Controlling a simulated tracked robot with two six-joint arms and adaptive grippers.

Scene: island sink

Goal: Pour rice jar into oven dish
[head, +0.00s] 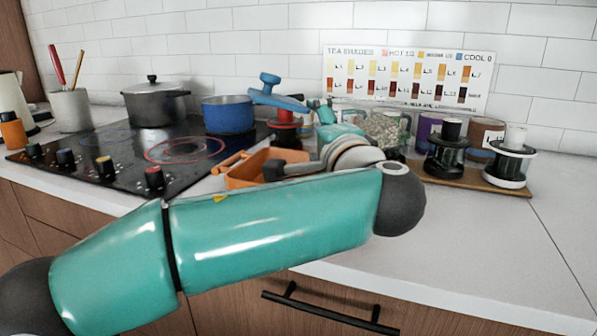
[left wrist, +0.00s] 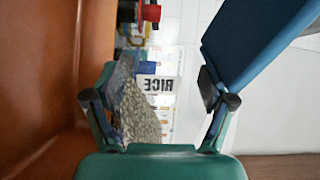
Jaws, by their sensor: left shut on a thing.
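The rice jar (head: 387,128) is clear and part-filled with pale grains; in the head view it stands out beside my left gripper (head: 338,125), right of the dish. In the left wrist view the jar (left wrist: 138,112), with a RICE label reading backwards, lies between the fingers of my left gripper (left wrist: 160,120), which is shut on it. The grain surface looks slanted there. The orange oven dish (head: 240,178) lies on the counter behind my left arm, which hides part of it. An orange wall, apparently the dish (left wrist: 35,80), fills the left of the wrist view. My right gripper is not seen.
A black hob (head: 100,150) with a grey pot (head: 155,105) and blue pot (head: 228,115) is at left. A wooden tray (head: 455,180) with jars is at right. The front-right counter is clear.

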